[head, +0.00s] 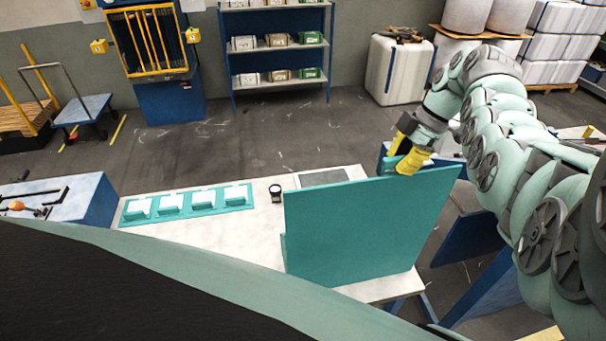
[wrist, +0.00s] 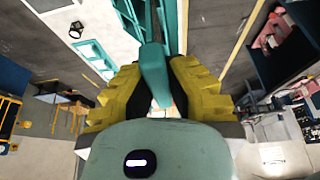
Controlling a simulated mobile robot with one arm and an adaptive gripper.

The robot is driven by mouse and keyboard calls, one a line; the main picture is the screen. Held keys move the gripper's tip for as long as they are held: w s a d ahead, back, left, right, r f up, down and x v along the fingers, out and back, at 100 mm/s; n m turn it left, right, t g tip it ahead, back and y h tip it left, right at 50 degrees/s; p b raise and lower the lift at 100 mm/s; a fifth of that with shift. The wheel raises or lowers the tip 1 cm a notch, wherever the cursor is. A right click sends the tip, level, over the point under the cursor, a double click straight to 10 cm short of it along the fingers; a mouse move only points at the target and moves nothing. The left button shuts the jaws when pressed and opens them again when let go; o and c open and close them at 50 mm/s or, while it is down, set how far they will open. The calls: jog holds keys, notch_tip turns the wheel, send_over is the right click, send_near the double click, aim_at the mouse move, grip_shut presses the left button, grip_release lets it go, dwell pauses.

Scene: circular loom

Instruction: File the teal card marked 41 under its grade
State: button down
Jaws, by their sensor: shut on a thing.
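My gripper (head: 404,158) has yellow fingers and is at the top right edge of a large upright teal panel (head: 355,235) on the white table (head: 262,230). It is shut on a small teal piece, seen between the fingers in the wrist view (wrist: 155,72) and just above the panel's edge in the head view (head: 414,160). No number 41 is readable on this piece, so I cannot confirm it is the card. The panel hides whatever is behind it. A teal tray (head: 187,215) with several white-topped slots lies on the table at left.
A blue shelf (head: 278,48) with boxes stands by the wall. Blue panels (head: 468,238) stand right of the table. Floor behind the table is largely open.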

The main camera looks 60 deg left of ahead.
aim_at(394, 186)
jog(key=shift+s+f, duration=0.1)
jog(key=shift+f, duration=2.2)
jog(key=shift+b, duration=0.8)
jog(key=shift+b, duration=0.7)
jog(key=shift+f+b, duration=1.2)
jog(key=shift+b, duration=0.55)
jog(key=shift+f+b, duration=2.2)
jog(key=shift+b, duration=0.6)
jog(key=c, duration=1.1)
grip_release()
jog(key=shift+o, duration=0.2)
jog(key=shift+r, duration=0.1)
